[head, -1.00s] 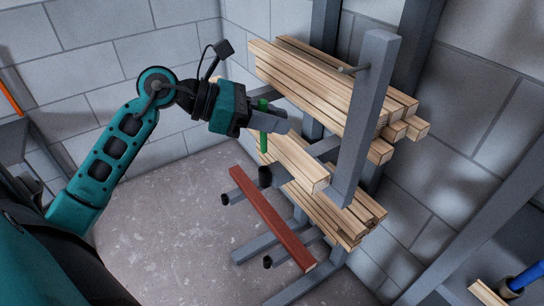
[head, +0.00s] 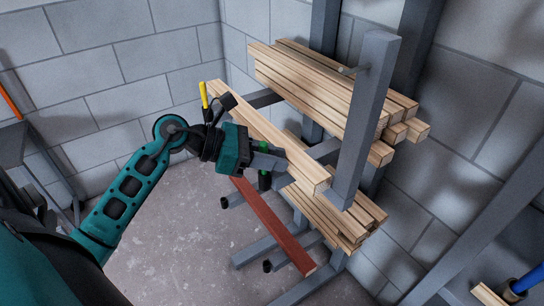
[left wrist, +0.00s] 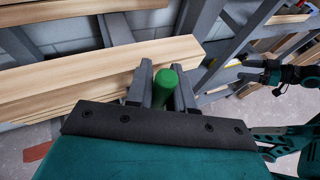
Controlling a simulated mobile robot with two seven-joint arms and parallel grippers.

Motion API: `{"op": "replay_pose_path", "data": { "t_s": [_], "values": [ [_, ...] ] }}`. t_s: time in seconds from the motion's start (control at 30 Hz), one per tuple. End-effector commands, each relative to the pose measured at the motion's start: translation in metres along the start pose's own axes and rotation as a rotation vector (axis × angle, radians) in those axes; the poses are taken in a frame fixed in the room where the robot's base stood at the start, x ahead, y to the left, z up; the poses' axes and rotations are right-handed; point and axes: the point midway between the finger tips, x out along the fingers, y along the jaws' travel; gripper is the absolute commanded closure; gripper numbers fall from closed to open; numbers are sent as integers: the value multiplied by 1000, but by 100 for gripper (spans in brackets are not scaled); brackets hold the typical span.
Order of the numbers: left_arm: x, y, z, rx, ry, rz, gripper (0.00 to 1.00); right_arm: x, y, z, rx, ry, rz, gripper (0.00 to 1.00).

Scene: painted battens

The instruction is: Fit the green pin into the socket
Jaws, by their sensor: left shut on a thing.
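My left gripper (head: 277,160) is shut on the green pin (head: 263,147), which stands roughly upright between the fingers. The pin's green top also shows in the left wrist view (left wrist: 166,80), between both fingers. Directly below the fingers in the head view is a black socket (head: 264,183) at the end of a rack arm. A little green shows just above this socket. The fingers hide part of the pin, and I cannot tell whether its lower end is inside the socket or just above it.
Pale battens (head: 335,90) lie on the grey rack (head: 364,120), close beside my left gripper. A red batten (head: 275,227) lies lower down. A yellow pin (head: 204,95) stands behind my left wrist. Other black sockets (head: 267,265) are low down. Floor at left is clear.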

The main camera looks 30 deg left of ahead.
Motion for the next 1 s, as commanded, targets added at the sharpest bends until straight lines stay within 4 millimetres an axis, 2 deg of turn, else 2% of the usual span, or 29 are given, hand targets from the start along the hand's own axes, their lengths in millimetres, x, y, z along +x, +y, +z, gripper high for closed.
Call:
{"op": "replay_pose_path", "data": {
  "t_s": [0.1, 0.13, 0.23, 0.57, 0.73, 0.87, 1.0],
  "values": [
    [3, -1, -9, -5, 8, -4, 100, 4, 0, 5, 0, 0, 0, 27],
    [3, -1, -8, -5, 9, -4, 76, 3, 0, 4, 0, 0, 0, 27],
    [3, -1, -7, -6, 9, -4, 67, 3, 0, 4, 0, 0, 0, 27],
    [2, 0, -5, -4, 5, -2, 67, 2, 0, 3, 0, 0, 0, 27],
    [-1, 0, 3, -4, 3, -1, 67, -3, 0, -4, 0, 0, 0, 27],
    [-23, 0, -2, -3, 8, 1, 67, 1, 0, 0, 1, 4, 0, 27],
    [-55, 0, -3, -3, 9, 1, 67, 3, 0, 3, 1, 2, 0, 27]
  ]
}}
